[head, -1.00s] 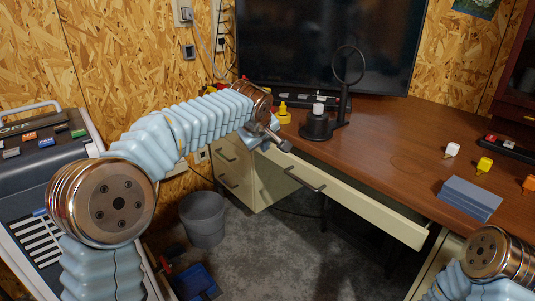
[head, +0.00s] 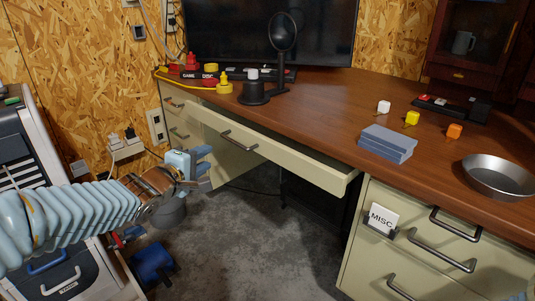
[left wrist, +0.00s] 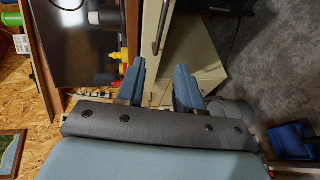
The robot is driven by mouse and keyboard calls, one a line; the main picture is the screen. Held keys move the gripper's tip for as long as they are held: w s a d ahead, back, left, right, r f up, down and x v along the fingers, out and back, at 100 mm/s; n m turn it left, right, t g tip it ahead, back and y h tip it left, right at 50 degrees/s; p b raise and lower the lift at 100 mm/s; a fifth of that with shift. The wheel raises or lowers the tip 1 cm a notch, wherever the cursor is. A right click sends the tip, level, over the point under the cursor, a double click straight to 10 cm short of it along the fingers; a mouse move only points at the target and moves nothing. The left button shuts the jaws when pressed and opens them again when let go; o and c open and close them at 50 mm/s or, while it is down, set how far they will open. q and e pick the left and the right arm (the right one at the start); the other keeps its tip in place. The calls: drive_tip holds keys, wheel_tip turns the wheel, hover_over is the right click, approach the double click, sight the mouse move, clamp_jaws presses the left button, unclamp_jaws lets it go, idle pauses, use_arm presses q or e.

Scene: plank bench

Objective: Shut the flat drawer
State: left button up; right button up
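The flat drawer (head: 272,146) is a wide, shallow cream drawer under the brown desk top. It stands pulled out, its right end sticking out furthest. Its dark bar handle (head: 238,140) is on the left half of the front. My left gripper (head: 207,167) is open and empty, left of and a little below the handle, apart from the drawer. In the left wrist view its two blue fingers (left wrist: 159,85) stand apart, with the drawer handle (left wrist: 162,27) beyond them.
A cream cabinet with a MISC card (head: 382,219) stands right of the drawer. The floor before the drawer is clear.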

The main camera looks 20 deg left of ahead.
use_arm(q)
drive_tip(key=w+f+b, duration=0.2)
drive_tip(key=w+b, duration=0.2)
drive_tip(key=w, duration=0.9)
drive_tip(key=shift+w+d+f, duration=0.15)
drive_tip(key=shift+d+f, duration=0.05)
drive_tip(key=shift+f, duration=0.1)
clamp_jaws()
idle(0.8)
